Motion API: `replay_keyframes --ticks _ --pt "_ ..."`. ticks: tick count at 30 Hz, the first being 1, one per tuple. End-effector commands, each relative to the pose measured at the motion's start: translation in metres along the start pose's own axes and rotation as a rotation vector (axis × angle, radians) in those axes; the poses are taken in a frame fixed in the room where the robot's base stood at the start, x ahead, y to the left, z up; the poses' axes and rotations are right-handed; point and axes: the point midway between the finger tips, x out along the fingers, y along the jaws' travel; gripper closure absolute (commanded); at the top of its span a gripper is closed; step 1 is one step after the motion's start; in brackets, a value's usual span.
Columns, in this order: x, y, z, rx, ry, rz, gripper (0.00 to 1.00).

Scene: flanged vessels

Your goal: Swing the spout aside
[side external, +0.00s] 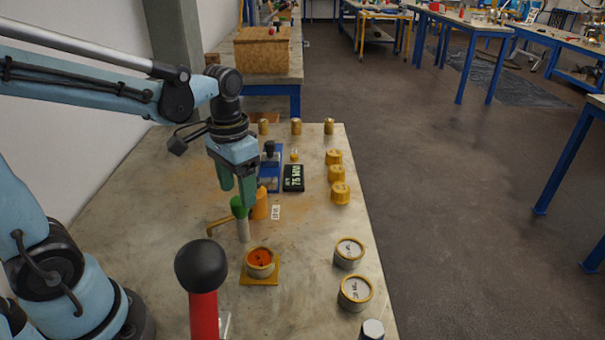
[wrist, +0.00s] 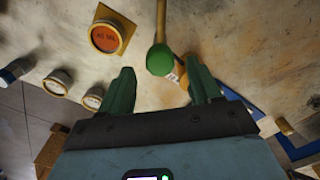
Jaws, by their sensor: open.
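The spout is a thin brass-coloured arm (side external: 222,221) low over the bench, beside an orange post (side external: 261,204). A green knob (side external: 238,207) tops a pale grey upright piece there. In the wrist view the green knob (wrist: 160,60) sits at the near end of a tan bar (wrist: 161,18). My gripper (side external: 237,192) points down just above the knob. Its green fingers are apart and empty in the wrist view (wrist: 161,88), with the knob ahead of the gap. I cannot tell whether a finger touches the knob. A cup with orange contents (side external: 260,262) stands on a yellow plate.
Two white-topped vessels (side external: 349,252) (side external: 355,292) stand at the right edge. Several yellow caps (side external: 336,174) line that edge farther back. A black display (side external: 293,178) and a blue stand (side external: 270,170) are behind the post. A red lever with a black ball (side external: 201,266) rises in front.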

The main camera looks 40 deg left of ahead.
Motion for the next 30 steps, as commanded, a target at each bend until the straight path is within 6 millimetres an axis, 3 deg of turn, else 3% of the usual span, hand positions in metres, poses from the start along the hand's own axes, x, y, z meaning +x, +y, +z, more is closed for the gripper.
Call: replay_keyframes --ticks 15,30 --pt "-0.072 0.000 0.000 0.001 0.000 0.000 0.37" --pt "-0.083 0.000 0.001 0.001 0.000 0.000 0.37"
